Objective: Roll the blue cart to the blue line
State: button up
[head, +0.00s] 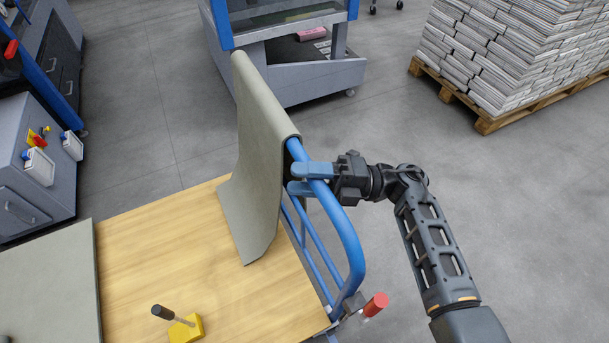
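The blue cart has a light wooden deck (150,260) at the lower left and a bent blue tube handle (345,235) at its right end. A grey-green sheet (262,150) hangs over the far part of the handle and down onto the deck. My gripper (303,180) reaches in from the right, with its blue fingers on either side of the handle tube, just right of the sheet. The fingers appear closed on the tube, one above and one below it. No blue line on the floor is in view.
A yellow block with a dark-handled tool (186,327) and a grey panel (50,285) lie on the deck. A red knob (375,304) sticks out by the handle. Machines stand left and behind (310,80). A newspaper pallet (490,122) stands back right. Floor at right is clear.

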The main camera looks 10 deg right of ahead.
jog(key=shift+o, duration=0.8)
jog(key=shift+r, duration=0.1)
jog(key=b+v, duration=0.2)
jog(key=v, duration=0.5)
jog(key=shift+d, duration=0.4)
